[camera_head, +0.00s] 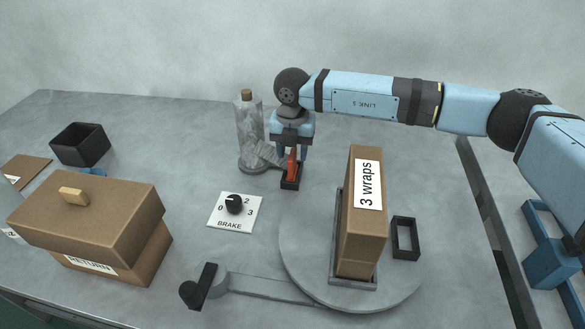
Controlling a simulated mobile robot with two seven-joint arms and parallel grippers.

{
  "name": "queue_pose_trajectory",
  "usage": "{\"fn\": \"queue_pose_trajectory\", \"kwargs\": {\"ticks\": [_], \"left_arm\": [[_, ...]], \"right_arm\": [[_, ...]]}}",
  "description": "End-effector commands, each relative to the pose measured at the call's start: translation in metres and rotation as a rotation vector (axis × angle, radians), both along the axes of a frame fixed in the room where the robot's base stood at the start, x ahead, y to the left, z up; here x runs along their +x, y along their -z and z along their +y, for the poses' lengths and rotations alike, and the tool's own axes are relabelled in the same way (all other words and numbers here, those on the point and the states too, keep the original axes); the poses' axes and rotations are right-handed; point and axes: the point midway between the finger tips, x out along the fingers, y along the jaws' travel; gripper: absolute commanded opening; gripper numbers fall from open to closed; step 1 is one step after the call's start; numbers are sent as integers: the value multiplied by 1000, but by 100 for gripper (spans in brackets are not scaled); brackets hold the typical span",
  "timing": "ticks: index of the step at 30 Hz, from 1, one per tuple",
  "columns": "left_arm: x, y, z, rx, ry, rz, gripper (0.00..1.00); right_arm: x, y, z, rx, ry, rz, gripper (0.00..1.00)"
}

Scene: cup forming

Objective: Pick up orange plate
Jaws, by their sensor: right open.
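The orange plate (292,163) is small and stands upright in a black holder (290,183) near the middle of the table. My right gripper (291,152) points down over it from the end of the blue arm. Its jaws are open, with the fingers around the plate's upper part. The plate's top is partly hidden by the gripper, and I cannot tell whether a finger touches it. My left gripper is not in view.
A corked bottle (247,119) stands close left of the gripper. A turntable (305,255) carries a tall "3 wraps" box (362,232). A brake dial (234,205), a lidded "RETURN" box (100,222) and an open black bin (80,146) lie left.

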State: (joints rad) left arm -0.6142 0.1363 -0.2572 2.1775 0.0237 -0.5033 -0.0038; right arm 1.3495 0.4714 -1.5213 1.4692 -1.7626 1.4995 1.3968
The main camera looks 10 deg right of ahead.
Motion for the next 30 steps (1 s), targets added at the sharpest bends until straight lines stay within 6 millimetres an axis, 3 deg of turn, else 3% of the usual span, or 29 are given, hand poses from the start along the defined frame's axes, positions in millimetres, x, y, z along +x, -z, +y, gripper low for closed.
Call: {"fn": "queue_pose_trajectory", "kwargs": {"ticks": [3, 9, 15, 25, 30], "left_arm": [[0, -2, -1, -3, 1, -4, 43], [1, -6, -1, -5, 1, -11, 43], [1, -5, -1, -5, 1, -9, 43], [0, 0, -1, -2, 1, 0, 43], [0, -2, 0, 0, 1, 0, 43]], "right_arm": [[-1, 12, 0, 0, -1, 2, 45], [0, 12, 1, 0, -1, 1, 45], [0, 12, 1, 0, -1, 1, 0], [0, 10, 1, 0, -1, 0, 0], [1, -11, 1, 2, -1, -3, 0]]}}
